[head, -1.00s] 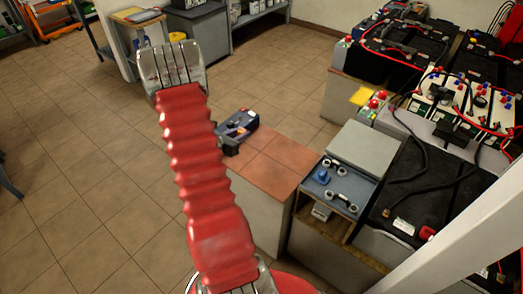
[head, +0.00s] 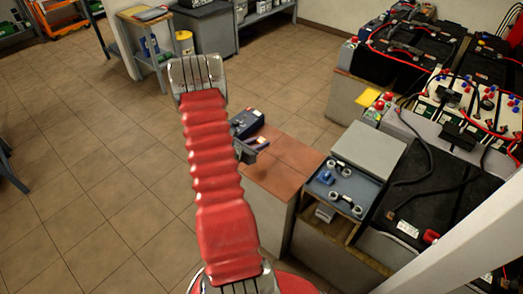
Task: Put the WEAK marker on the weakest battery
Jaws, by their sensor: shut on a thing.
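My gripper (head: 256,146) is a small dark grey shape over the left end of the red-brown bench top, partly hidden behind my red-sleeved arm. It is shut on a small dark thing, too small and covered to identify. A dark blue-black box (head: 247,123) sits just behind it at the bench's far left corner. No WEAK lettering is readable. Black batteries (head: 412,42) and a white-topped battery group (head: 470,98) with red and blue caps stand at the right. A large black battery (head: 430,190) with a white label lies nearer. Which is weakest cannot be told.
The red-brown bench (head: 285,160) has a bare top at its right. A yellow card (head: 369,97) lies near the batteries. A white post crosses the lower right.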

